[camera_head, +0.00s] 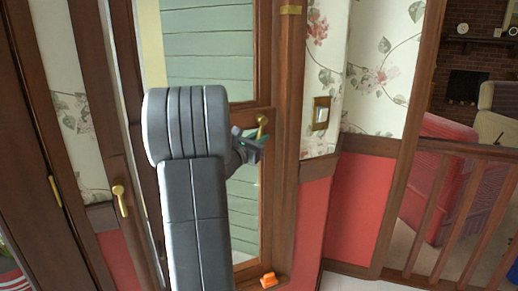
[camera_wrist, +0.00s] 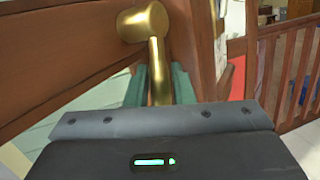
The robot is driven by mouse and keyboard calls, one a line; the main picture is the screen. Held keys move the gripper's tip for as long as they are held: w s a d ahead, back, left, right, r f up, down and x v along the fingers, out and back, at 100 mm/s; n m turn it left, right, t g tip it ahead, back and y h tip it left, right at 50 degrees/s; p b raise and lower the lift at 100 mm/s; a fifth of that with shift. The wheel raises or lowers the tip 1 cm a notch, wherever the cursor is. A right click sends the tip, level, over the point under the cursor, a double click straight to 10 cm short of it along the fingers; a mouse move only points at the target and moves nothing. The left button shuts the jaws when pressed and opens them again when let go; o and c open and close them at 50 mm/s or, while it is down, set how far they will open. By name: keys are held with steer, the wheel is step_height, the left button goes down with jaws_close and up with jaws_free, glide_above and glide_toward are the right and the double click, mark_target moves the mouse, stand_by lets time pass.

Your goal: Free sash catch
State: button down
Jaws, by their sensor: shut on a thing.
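The sash catch (camera_head: 262,121) is a brass handle on the wooden rail of the window. In the wrist view its round brass boss and lever (camera_wrist: 158,75) stand close ahead of my gripper. My gripper (camera_head: 250,142) is at the catch, with green fingers on either side of the lever, shut on it. In the wrist view the lever points down in the picture, and its lower end is hidden behind the gripper body. The brown wooden window frame (camera_head: 290,120) surrounds glass panes with pale green boards behind. My arm hides part of the window's left side.
A second brass handle (camera_head: 120,200) is on the frame to the left. An orange object (camera_head: 268,280) lies on the sill below. A wall switch (camera_head: 321,113) is right of the window. A wooden railing (camera_head: 460,215) stands at the right, with a red armchair (camera_head: 445,170) beyond.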

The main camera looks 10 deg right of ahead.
steer(key=shift+d+f+n+t+h+b, duration=0.4)
steer(key=shift+f+b, duration=0.1)
steer(key=shift+b, duration=2.6)
steer(key=shift+d+r+b, duration=0.1)
steer(key=shift+r+b, duration=0.05)
steer(key=shift+b, duration=0.65)
steer(key=shift+w+r+t, duration=0.1)
steer(key=shift+r+t, duration=0.05)
steer(key=shift+t, duration=0.15)
steer(key=c, duration=1.5)
jaws_free()
steer(key=shift+r, duration=0.1)
steer(key=v, duration=1.4)
steer(key=shift+b, duration=0.4)
